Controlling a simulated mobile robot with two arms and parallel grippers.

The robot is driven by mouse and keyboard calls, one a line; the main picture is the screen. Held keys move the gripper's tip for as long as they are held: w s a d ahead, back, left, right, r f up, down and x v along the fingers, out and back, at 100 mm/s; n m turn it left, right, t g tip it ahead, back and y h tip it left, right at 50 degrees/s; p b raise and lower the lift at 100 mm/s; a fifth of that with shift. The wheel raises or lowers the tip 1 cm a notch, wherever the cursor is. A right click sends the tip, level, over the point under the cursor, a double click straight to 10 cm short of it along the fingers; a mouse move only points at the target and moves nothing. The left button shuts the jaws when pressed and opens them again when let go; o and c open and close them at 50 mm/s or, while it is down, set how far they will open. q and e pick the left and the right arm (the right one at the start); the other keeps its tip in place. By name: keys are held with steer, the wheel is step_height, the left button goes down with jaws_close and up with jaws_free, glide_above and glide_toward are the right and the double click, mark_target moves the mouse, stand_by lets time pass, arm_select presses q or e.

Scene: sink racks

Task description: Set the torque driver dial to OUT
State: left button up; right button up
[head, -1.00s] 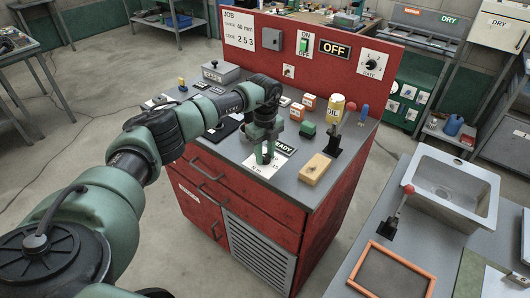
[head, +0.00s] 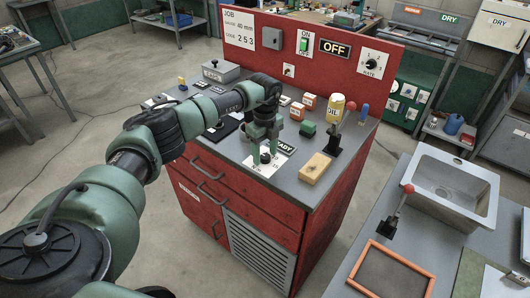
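The torque driver dial is most likely the small dark knob (head: 265,158) on a white marked plate (head: 262,169) at the front of the red cabinet's grey top. Its markings are too small to read surely, and I cannot tell which mark it points to. My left gripper (head: 265,151) points down over the knob, with its two green fingertips apart on either side of it. The fingers look open, and I cannot tell whether they touch the knob. My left arm hides part of the worktop behind. My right gripper is not in view.
A red panel (head: 330,28) rises behind. A sink (head: 452,190) is at the right.

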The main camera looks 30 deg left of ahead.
mark_target(265, 155)
arm_select(q)
step_height(265, 155, up, 7)
steer(key=shift+b, duration=1.15)
steer(key=shift+r, duration=0.45)
steer(key=shift+f, duration=0.1)
